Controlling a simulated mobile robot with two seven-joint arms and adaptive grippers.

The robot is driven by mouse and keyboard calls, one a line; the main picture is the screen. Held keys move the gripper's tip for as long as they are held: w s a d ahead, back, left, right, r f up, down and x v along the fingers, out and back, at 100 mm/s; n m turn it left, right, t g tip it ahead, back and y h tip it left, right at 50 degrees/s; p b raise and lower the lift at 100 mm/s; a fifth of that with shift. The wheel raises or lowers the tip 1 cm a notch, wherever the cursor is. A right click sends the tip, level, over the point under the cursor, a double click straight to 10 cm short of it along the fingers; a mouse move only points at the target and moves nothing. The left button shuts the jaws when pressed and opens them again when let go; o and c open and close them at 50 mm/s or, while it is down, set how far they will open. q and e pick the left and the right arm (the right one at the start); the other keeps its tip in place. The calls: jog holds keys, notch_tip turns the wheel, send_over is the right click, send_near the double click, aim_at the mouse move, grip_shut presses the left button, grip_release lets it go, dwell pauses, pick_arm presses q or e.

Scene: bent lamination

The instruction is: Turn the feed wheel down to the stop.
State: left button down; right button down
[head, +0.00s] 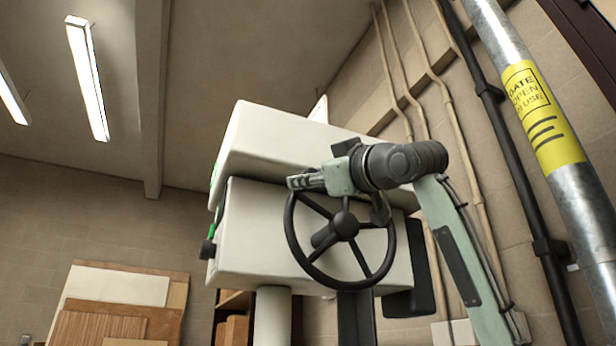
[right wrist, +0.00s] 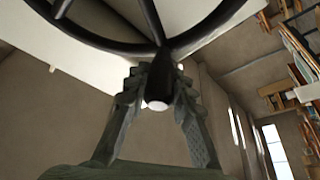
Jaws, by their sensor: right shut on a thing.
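The feed wheel (head: 345,226) is a dark, spoked handwheel on the front of a cream machine (head: 250,240), with a thick hub. My right gripper (head: 298,182) reaches from the right across the upper part of the wheel, fingertips near its upper left rim. In the right wrist view, the rim of the feed wheel (right wrist: 100,42) and its spokes cross the top. There the fingers of my right gripper (right wrist: 158,92) are shut on a dark bar with a pale end at the wheel; the fingers hide part of it. My left gripper is not in view. I see no stop.
A metal post (head: 540,130) with a yellow label reading "GATE OPEN IN USE" stands at the right. Pipes (head: 425,85) run up the block wall. Wood panels (head: 120,300) lean at the lower left. The space left of the machine looks open.

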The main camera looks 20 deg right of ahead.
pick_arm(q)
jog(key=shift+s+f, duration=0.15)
pick_arm(e)
jog(key=shift+w+a+f, duration=0.1)
jog(key=shift+a+f, duration=0.2)
jog(key=shift+f, duration=0.15)
jog(key=c, duration=1.3)
grip_release()
jog(key=shift+d, duration=0.1)
jog(key=shift+r, duration=0.1)
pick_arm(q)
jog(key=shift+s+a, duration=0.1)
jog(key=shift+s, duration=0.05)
pick_arm(e)
jog(key=shift+d+r, duration=0.1)
jog(key=v, duration=1.2)
